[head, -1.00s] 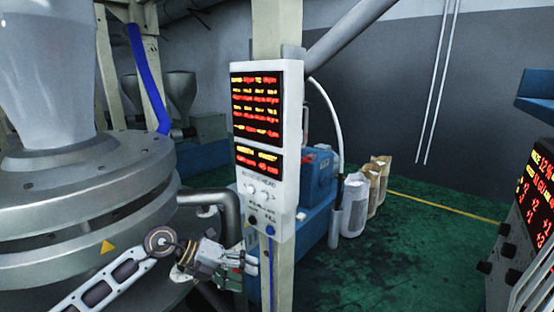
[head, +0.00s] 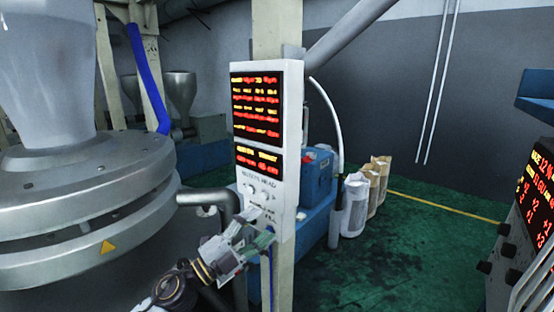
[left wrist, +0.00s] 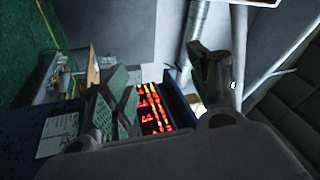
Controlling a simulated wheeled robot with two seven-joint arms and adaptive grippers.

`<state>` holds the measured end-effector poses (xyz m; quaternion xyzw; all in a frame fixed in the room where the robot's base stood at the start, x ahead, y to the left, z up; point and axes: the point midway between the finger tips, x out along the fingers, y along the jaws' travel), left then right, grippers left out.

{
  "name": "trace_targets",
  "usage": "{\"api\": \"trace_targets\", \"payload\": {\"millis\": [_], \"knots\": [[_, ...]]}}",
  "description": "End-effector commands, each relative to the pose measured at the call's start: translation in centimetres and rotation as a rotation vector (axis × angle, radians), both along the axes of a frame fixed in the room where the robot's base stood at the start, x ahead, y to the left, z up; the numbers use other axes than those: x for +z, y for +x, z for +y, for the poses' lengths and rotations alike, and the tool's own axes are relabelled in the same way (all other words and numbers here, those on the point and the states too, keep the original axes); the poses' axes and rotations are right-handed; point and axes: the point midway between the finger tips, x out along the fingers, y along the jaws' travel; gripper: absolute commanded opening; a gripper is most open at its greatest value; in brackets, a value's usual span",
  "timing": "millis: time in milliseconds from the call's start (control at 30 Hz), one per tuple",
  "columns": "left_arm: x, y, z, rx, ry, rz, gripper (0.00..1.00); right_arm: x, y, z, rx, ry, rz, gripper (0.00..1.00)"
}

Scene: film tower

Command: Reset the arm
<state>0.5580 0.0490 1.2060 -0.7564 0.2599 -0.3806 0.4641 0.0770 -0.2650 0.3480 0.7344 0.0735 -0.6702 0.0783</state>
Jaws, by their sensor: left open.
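My left arm comes in from the bottom left in the head view. Its gripper (head: 262,227) is open and points up and to the right, in front of the lower edge of a white control panel (head: 290,150). The gripper covers the panel's lowest controls, and I cannot tell whether it touches them. I see nothing held between the fingers. In the left wrist view the two fingers (left wrist: 165,85) stand apart, with a lit red and yellow display behind them. My right gripper is not in view.
A large grey metal machine (head: 80,210) stands at the left. The panel is on a beige post (head: 279,30). A blue machine (head: 318,180) and several sacks (head: 355,205) stand behind. Another display console (head: 525,215) is at the right. Green floor (head: 400,260) between is clear.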

Motion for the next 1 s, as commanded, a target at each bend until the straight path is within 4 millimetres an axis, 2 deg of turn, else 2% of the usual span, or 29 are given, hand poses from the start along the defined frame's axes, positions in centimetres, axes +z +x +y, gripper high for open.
{"api": "trace_targets", "payload": {"millis": [267, 467, 767, 1000], "knots": [[-0.4, 1.6, 4.0, 0.207, -0.215, 0.147, 0.6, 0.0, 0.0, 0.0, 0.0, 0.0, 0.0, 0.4], [-2.4, 2.5, 7.4, 0.363, -0.338, 0.284, 0.6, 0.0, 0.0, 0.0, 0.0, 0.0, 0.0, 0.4], [-7.7, 2.3, 12.4, 0.594, -0.47, 0.532, 0.6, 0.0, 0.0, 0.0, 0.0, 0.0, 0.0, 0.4], [-13.4, 0.4, 15.6, 0.764, -0.533, 0.765, 0.6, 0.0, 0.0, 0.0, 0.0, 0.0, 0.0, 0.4]]}}
